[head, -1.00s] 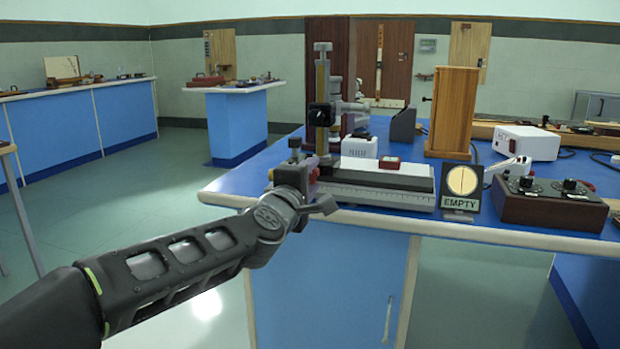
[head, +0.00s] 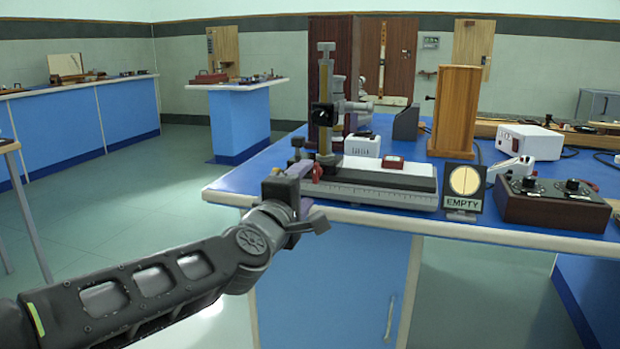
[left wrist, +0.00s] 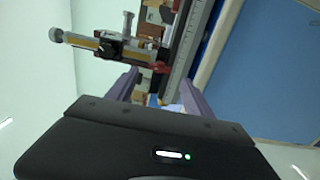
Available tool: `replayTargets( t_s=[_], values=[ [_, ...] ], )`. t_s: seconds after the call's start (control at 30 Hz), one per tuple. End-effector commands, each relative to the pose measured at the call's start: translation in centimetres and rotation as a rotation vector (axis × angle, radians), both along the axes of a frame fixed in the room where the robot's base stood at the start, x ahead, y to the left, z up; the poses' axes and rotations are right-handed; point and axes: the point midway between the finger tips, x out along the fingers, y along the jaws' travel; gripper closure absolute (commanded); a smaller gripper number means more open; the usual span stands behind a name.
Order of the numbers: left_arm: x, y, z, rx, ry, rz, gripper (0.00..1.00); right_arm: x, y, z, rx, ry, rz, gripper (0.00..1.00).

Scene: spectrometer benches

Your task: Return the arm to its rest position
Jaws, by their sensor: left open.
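My left arm (head: 165,285) comes in from the lower left in the head view. Its gripper (head: 303,172) is in front of the bench's left front corner, near the optical instrument's left end. In the left wrist view, the two purple fingers (left wrist: 160,95) stand apart with nothing clearly held between them. The instrument has a black-topped base with a scale (head: 380,195) and a brass upright column (head: 325,100). It also shows beyond the fingers in the left wrist view (left wrist: 105,45). A small red part (head: 317,173) shows beside the fingers. My right gripper is out of view.
The blue bench top (head: 245,178) has a pale front edge close to my gripper. An EMPTY sign (head: 463,188), a dark knobbed box (head: 552,203), a wooden block (head: 455,110) and a white box (head: 528,140) stand to the right. Floor left of the bench is open.

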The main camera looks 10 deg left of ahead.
Motion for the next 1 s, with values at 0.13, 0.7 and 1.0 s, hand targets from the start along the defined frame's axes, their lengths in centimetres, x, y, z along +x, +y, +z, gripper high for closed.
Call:
replayTargets(
  t_s=[0.13,0.7,1.0],
  values=[
    [-1.8,0.1,0.1,0.000,-0.001,0.000,0.40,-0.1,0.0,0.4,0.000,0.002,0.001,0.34],
    [-2.2,-0.2,-0.4,0.162,-0.015,-0.009,0.40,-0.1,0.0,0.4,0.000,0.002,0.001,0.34],
    [-0.4,-4.4,-18.5,0.683,0.190,-0.197,0.40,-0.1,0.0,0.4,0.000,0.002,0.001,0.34]
  ],
)
